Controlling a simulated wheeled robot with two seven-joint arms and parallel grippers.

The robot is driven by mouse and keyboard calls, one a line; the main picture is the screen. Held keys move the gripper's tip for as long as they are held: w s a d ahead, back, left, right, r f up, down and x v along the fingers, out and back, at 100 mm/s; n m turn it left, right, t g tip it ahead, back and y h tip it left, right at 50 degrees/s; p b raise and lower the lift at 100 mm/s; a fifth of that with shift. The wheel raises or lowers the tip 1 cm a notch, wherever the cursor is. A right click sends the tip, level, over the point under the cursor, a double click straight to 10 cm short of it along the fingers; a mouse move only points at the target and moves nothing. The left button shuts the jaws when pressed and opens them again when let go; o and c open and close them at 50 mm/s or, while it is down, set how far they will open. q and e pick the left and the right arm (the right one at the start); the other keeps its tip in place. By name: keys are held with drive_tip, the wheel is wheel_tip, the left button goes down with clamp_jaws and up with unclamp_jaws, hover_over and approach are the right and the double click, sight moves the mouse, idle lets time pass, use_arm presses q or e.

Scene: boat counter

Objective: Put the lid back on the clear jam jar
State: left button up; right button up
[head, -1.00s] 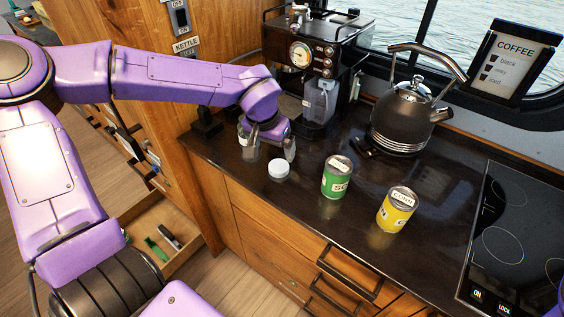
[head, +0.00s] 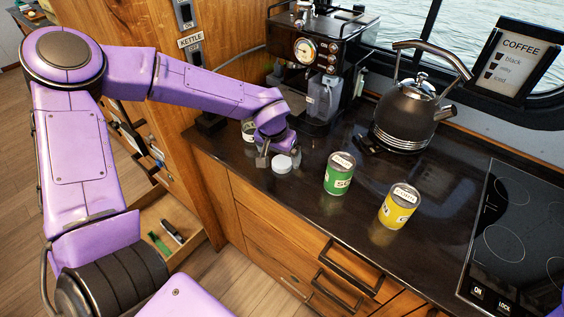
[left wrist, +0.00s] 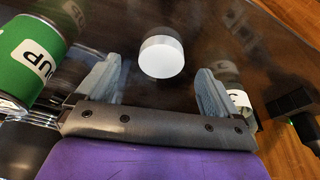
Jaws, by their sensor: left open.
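The white round lid (head: 282,164) lies on the dark counter near its front edge; it also shows in the left wrist view (left wrist: 161,57). The clear jam jar (head: 248,131) stands behind my left gripper, partly hidden by it. In the left wrist view a labelled jar (left wrist: 232,77) shows partly behind the right finger. My left gripper (head: 279,156) is open and points down at the lid, with its fingers to either side. In the left wrist view the lid lies just beyond the gap between the fingertips (left wrist: 158,80), touching neither. My right gripper is out of view.
A green soup can (head: 339,174) and a yellow can (head: 397,206) stand right of the lid. A coffee machine (head: 320,60) and a kettle (head: 408,112) stand behind. A hob (head: 505,235) is at the right. An open drawer (head: 165,232) is below left.

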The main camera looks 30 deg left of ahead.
sight(282, 161)
use_arm(q)
drive_tip(key=x, duration=0.3)
drive_tip(key=shift+w+a+f, duration=0.15)
drive_tip(key=shift+w+f, duration=0.05)
drive_tip(key=shift+w, duration=0.15)
drive_tip(key=shift+s+r, duration=0.1)
drive_tip(key=shift+c, duration=0.2)
drive_tip(key=c, duration=1.1)
drive_tip(key=shift+o, duration=0.2)
drive_tip(key=shift+r, duration=0.1)
